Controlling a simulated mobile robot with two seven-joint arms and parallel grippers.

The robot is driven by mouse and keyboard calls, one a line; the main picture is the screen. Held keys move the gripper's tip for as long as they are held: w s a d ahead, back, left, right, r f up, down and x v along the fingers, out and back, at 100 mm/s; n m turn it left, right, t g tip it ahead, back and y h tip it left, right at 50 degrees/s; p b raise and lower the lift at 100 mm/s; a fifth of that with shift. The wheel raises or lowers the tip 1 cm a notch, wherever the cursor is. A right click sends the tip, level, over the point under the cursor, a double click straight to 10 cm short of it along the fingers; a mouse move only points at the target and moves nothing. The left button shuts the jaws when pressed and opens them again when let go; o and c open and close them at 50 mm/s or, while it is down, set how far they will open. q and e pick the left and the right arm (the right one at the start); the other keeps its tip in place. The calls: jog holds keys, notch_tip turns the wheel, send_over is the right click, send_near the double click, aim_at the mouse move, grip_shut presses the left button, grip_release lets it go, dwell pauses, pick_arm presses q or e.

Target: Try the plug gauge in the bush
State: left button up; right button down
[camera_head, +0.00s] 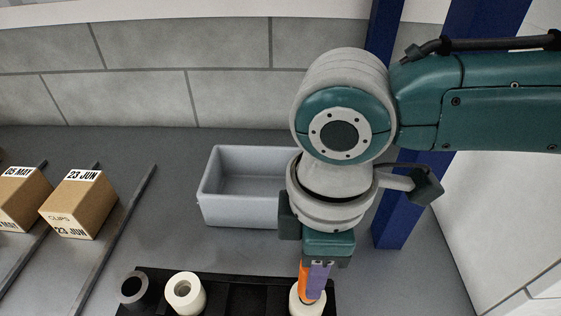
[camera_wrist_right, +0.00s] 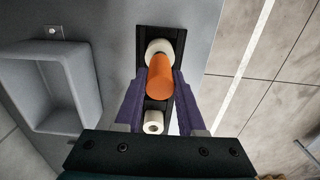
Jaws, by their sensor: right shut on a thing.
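My right gripper (camera_head: 316,278) points down over the right end of a black rack (camera_head: 250,297). Its purple fingers (camera_wrist_right: 158,100) are shut on the orange plug gauge (camera_head: 304,281), which also shows in the right wrist view (camera_wrist_right: 160,80). The gauge's lower end meets a white bush (camera_head: 307,304) in the rack, seen in the wrist view as a pale ring (camera_wrist_right: 160,46) beyond the gauge. I cannot tell whether the gauge's tip is inside the bore or above it. Another white bush (camera_head: 185,293) stands further left in the rack. My left gripper is not in view.
A dark grey ring-shaped piece (camera_head: 134,290) sits at the rack's left end. A grey bin (camera_head: 245,215) stands behind the rack. Two cardboard boxes, one dated 23 JUN (camera_head: 78,205) and one 05 MAY (camera_head: 22,200), lie among dark rails at left. A blue post rises behind my right arm.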

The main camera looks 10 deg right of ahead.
jog(key=shift+f, duration=0.4)
jog(key=shift+f+b, duration=0.7)
jog(key=shift+b, duration=0.05)
dwell(0.3)
dwell(0.8)
jog(key=shift+r+p, duration=1.45)
jog(key=shift+p, duration=0.15)
jog(key=shift+r+p, duration=2.35)
jog(key=shift+p, duration=0.2)
jog(key=shift+r+p, duration=2.25)
jog(key=shift+p, duration=0.25)
jog(key=shift+s, duration=0.1)
